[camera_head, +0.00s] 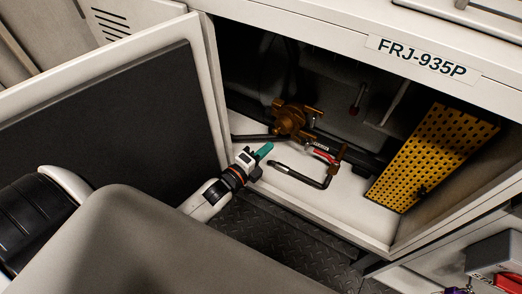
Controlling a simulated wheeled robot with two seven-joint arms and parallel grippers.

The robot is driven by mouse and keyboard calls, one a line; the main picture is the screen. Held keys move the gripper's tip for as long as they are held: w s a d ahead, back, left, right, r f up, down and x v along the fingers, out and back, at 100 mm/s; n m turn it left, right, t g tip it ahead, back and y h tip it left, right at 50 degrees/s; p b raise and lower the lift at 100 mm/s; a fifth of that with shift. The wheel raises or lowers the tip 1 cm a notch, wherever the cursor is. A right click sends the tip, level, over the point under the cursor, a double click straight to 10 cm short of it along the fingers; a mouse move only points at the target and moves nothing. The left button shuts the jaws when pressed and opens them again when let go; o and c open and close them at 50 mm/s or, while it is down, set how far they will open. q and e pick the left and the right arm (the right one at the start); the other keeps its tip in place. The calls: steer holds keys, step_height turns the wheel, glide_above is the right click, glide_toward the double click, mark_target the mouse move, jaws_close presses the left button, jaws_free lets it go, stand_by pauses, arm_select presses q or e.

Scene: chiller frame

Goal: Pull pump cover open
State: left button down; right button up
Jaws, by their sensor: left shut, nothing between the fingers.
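The pump cover (120,120) is a pale-framed door with a dark inner face, in the head view at left. It stands swung open to the left of the cabinet opening. My left gripper (264,149), with teal fingertips, is shut and empty. It is at the front of the opening, to the right of the cover's inner face, and I see no contact with the cover. Inside, a brass-coloured pump (292,119) sits behind the gripper. My right gripper is not in view.
A bent dark pipe with a red-handled valve (324,157) lies just right of my left gripper. A yellow perforated panel (432,150) leans at the right inside. The cabinet's label reads FRJ-935P (422,57). A grey and red box (494,256) is at lower right.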

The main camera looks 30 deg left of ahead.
mark_target(284, 132)
arm_select(q)
steer(key=x, duration=0.6)
steer(key=shift+b, duration=0.35)
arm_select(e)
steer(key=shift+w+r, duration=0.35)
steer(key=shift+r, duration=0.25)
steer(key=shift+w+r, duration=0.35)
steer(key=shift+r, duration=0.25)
arm_select(q)
steer(key=shift+s, duration=0.1)
